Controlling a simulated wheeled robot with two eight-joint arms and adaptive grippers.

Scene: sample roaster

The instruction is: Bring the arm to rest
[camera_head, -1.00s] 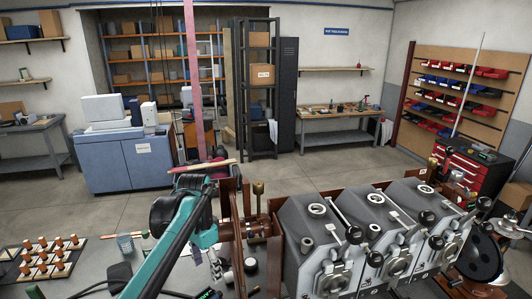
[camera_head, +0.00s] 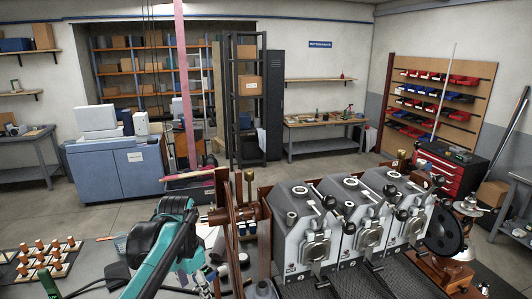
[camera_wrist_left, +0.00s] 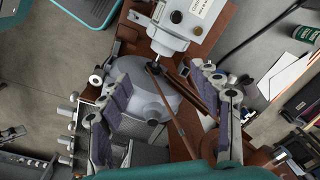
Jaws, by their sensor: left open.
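My left arm (camera_head: 160,250) is teal and black and reaches in from the bottom left of the head view. Its wrist hangs low beside the roaster's wooden frame. My left gripper (camera_wrist_left: 166,105) shows in the left wrist view with its two grey padded fingers spread wide. Nothing is held between them. Below and beyond the fingers are a rounded grey machine body (camera_wrist_left: 150,97) and brown wooden parts; I cannot tell how far apart they are. My right gripper is in neither view.
The grey sample roaster (camera_head: 308,225), with several barrels, stands close to the right of my arm. Open floor lies behind the bench.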

